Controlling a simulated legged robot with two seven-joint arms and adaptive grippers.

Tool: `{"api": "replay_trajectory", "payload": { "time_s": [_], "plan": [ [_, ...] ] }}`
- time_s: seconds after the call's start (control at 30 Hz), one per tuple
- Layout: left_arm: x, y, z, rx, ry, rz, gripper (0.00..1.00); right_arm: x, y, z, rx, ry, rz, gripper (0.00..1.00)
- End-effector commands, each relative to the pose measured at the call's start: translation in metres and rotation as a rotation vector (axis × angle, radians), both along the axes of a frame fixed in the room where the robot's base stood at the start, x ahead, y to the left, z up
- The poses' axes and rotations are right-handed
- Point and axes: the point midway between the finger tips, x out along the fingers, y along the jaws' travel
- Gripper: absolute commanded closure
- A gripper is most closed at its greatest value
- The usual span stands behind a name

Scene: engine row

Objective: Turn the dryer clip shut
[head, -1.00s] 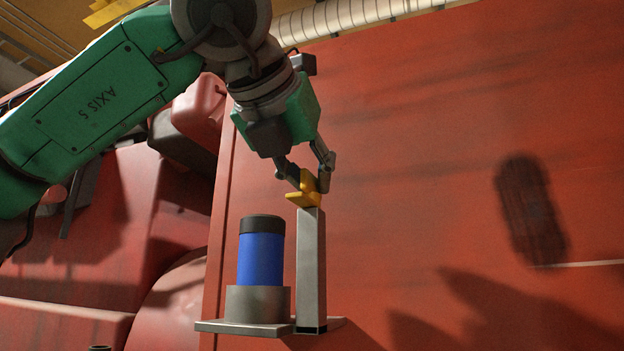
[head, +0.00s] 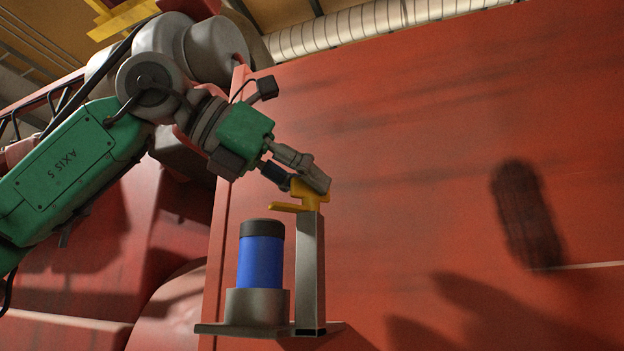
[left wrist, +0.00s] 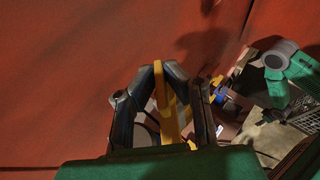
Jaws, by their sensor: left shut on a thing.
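The dryer clip is a yellow piece (head: 310,199) on top of an upright grey post (head: 310,270). Its flat arm points left, over the blue cylinder with a black cap (head: 261,258). My left gripper (head: 303,185) comes in from the upper left, with its fingers closed on the upper part of the clip. In the left wrist view the yellow clip (left wrist: 166,105) stands between the two dark fingers (left wrist: 165,85). The far side of the grip is partly hidden by a finger.
The post and the cylinder's grey cup (head: 256,307) stand on a small grey shelf (head: 225,329) against a large red panel (head: 430,190). Open space lies right of the post. A ribbed pale duct (head: 345,25) runs along the top.

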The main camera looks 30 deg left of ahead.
Motion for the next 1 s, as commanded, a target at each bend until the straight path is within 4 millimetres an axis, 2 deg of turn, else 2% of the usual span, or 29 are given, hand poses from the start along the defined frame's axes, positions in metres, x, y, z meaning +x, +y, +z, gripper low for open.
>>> {"api": "replay_trajectory", "payload": {
  "time_s": [0.6,1.0],
  "plan": [
    [0.003,0.002,0.001,-0.003,0.008,-0.56,1.0,0.0,0.0,0.052,0.0,0.0,0.0,0.29],
    [0.002,0.001,-0.001,0.001,0.005,-0.777,1.0,0.0,0.0,0.068,0.0,0.0,0.0,0.29]
  ]
}}
